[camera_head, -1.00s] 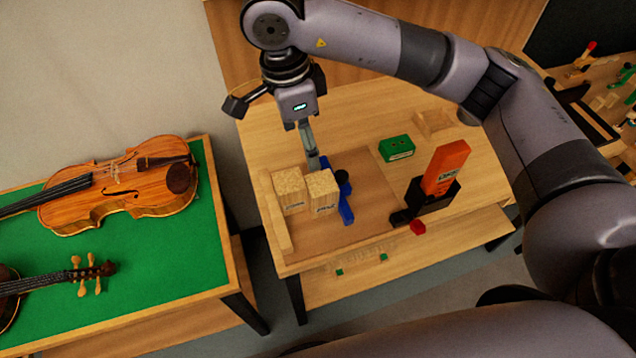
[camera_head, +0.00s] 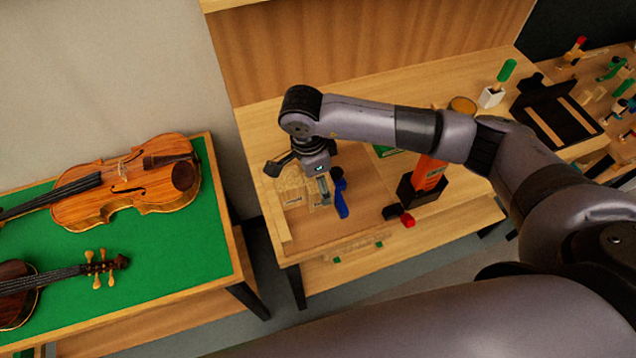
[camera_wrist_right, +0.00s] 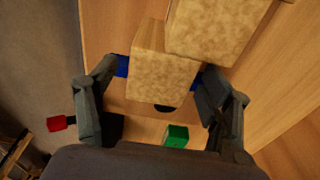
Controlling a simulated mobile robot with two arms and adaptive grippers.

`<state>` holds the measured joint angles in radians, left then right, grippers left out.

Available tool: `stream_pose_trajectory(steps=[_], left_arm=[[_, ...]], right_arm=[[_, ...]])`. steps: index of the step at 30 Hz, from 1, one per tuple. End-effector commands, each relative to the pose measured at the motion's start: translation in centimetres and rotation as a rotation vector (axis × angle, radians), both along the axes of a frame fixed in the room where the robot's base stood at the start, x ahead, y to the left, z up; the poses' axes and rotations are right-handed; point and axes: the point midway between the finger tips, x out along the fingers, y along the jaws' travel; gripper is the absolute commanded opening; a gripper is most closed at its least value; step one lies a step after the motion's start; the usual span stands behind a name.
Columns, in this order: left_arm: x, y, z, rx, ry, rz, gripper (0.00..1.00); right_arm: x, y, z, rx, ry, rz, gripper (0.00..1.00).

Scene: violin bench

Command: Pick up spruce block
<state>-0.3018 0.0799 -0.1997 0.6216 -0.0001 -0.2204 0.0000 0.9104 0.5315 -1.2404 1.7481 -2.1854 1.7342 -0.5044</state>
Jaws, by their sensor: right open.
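Two pale wooden blocks stand side by side on the bench; I cannot read their labels to tell which is spruce. The left block (camera_head: 292,198) shows beside my right gripper (camera_head: 323,196). The right block (camera_head: 313,200) is mostly hidden behind the gripper. In the right wrist view, one block (camera_wrist_right: 163,68) lies between the spread fingers of my right gripper (camera_wrist_right: 155,108), with gaps at both sides. The other block (camera_wrist_right: 212,28) sits beyond it, close beside. My right gripper is open and holds nothing. My left gripper is out of view.
A blue tool (camera_head: 341,199) lies just right of the blocks. An orange box (camera_head: 429,173) in a black holder and a red piece (camera_head: 408,221) are further right. A green box (camera_wrist_right: 176,136) shows in the wrist view. Violins lie on the green-topped table (camera_head: 200,255) at left.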

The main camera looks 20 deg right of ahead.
Motion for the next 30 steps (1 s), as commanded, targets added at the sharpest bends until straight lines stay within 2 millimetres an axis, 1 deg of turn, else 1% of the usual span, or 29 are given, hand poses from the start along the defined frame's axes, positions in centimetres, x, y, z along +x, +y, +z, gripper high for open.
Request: stream_pose_trajectory(steps=[1, 4, 10, 11, 18, 30], left_arm=[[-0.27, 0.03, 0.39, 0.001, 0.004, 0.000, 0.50], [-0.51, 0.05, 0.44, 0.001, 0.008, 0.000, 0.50], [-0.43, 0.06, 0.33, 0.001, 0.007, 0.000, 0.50], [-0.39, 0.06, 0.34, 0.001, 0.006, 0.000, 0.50], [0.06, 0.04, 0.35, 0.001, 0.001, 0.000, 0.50], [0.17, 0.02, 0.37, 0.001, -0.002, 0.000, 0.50]], right_arm=[[-0.10, 0.02, -0.44, 0.001, 0.003, 0.002, 0.73], [-0.06, -0.04, -1.06, 0.000, 0.000, 0.002, 0.73], [-0.02, -0.02, -1.21, 0.001, -0.001, 0.003, 0.73], [-0.02, -0.02, -1.21, 0.001, -0.001, 0.003, 0.72], [-0.01, -0.01, -1.17, 0.001, -0.001, 0.002, 0.56], [-0.01, -0.01, -1.16, 0.001, -0.001, 0.002, 0.29]])
